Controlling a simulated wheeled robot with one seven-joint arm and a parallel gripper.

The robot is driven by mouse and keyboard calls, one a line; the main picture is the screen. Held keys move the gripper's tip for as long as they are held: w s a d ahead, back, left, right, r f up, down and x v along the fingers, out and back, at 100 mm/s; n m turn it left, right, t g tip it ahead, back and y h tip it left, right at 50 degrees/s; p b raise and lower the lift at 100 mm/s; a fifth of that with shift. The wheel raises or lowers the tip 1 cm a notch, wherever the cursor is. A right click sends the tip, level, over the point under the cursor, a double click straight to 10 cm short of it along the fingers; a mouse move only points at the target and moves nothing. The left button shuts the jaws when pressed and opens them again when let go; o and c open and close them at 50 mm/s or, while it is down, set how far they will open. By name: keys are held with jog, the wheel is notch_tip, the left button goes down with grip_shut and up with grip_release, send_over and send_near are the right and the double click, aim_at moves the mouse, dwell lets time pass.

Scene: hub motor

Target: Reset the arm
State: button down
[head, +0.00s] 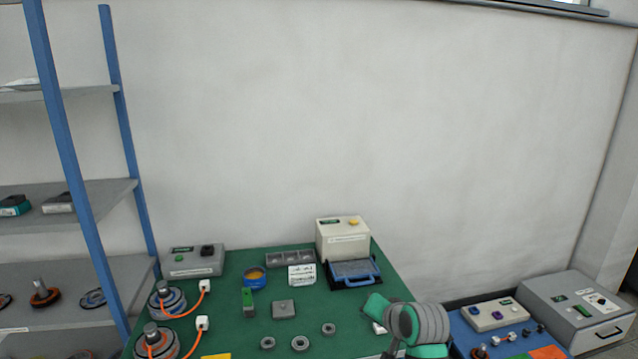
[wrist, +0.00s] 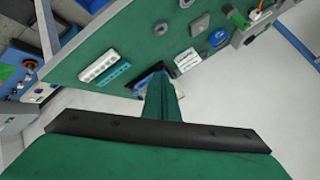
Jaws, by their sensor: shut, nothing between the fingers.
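My gripper (wrist: 161,78) shows in the wrist view as a green body with a black bar and a narrow green finger part pointing up the picture. Its fingers are together and nothing shows between them. In the head view, my green and grey arm is at the lower right, in front of the right edge of the green table (head: 236,318). The fingertips cannot be made out there.
Two hub motors (head: 167,300) with orange cables stand at the table's left. A cream machine (head: 343,238) with a blue-handled tray (head: 354,272) stands at the back. Bearing rings (head: 300,343) lie in front. A blue-posted shelf (head: 125,130) is left; a grey case (head: 570,305) is right.

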jog(key=s+a+f+t, duration=0.2)
jog(key=s+a+f, duration=0.3)
jog(key=a+f, duration=0.65)
jog(key=s+a+f+m+t+h, duration=0.1)
jog(key=s+a+f+t+h, duration=0.15)
jog(key=s+f, duration=1.05)
jog(key=s+r+n+h, duration=0.1)
jog(key=s+n, duration=0.1)
jog(key=s, duration=2)
jog(key=s+r+n, duration=0.2)
jog(key=s+r, duration=0.2)
jog(key=s, duration=0.3)
jog(key=s+d+r+n+t, duration=0.1)
jog(key=s+r+n, duration=0.1)
jog(key=s+r, duration=0.2)
jog(key=s, duration=0.3)
jog(key=shift+r+n, duration=0.3)
jog(key=shift+r, duration=0.05)
jog(key=shift+d, duration=0.1)
